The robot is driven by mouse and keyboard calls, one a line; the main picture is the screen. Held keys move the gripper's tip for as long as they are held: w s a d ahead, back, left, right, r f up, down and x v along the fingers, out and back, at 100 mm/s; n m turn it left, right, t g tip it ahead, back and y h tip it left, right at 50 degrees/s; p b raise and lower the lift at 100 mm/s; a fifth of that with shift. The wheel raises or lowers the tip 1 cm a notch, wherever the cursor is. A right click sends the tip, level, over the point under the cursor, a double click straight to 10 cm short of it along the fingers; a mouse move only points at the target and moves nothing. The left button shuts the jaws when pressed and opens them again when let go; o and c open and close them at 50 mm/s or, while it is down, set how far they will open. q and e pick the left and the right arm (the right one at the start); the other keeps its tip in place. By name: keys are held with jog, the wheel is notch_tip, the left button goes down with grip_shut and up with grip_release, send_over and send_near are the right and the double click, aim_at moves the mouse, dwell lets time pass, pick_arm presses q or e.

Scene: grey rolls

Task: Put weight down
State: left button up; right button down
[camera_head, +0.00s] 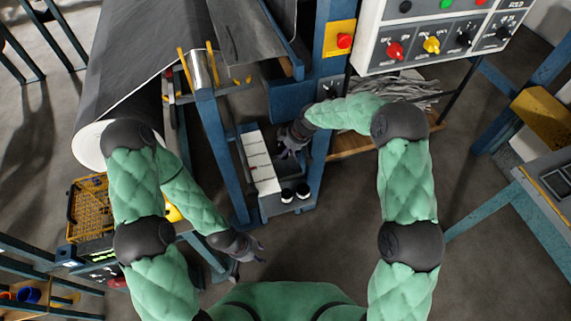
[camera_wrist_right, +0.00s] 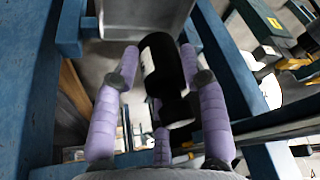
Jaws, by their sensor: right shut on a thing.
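The black weight (camera_wrist_right: 160,65), a cylinder with a white mark on its side, is between the purple fingers of my right gripper (camera_wrist_right: 160,95) in the right wrist view. The gripper is shut on it. In the head view my right gripper (camera_head: 288,146) is at the blue machine frame, above its lower shelf; the held weight is hard to make out there. Two dark weights with white tops, a left one (camera_head: 287,195) and a right one (camera_head: 303,191), stand at the front of that shelf. My left gripper (camera_head: 250,262) is low at the centre, fingers spread, empty.
A blue frame post (camera_head: 216,140) and a white-topped block row (camera_head: 260,162) stand left of my right gripper. A large grey roll (camera_head: 105,135) is at the left. A control panel (camera_head: 430,38) hangs above right. A yellow crate (camera_head: 88,208) sits lower left.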

notch_tip(320, 180, down, 8)
jog(key=shift+f+b, duration=0.15)
jog(key=shift+b, duration=0.95)
jog(key=c, duration=0.7)
grip_release()
jog(key=shift+d, duration=0.1)
jog(key=p+v, duration=0.3)
jog(key=v, duration=0.8)
jog(key=s+d+f+m+g, duration=0.1)
jog(key=s+d+f+m, duration=0.3)
jog(key=s+f+m, duration=0.8)
jog(key=s, duration=0.6)
jog(key=s+d+f+m, duration=0.1)
jog(key=s+f, duration=0.1)
jog(key=s, duration=0.5)
jog(key=s+d+f+m, duration=0.1)
jog(key=s+m, duration=0.1)
jog(key=s, duration=0.5)
jog(key=shift+f+g, duration=0.2)
jog(key=shift+g, duration=0.1)
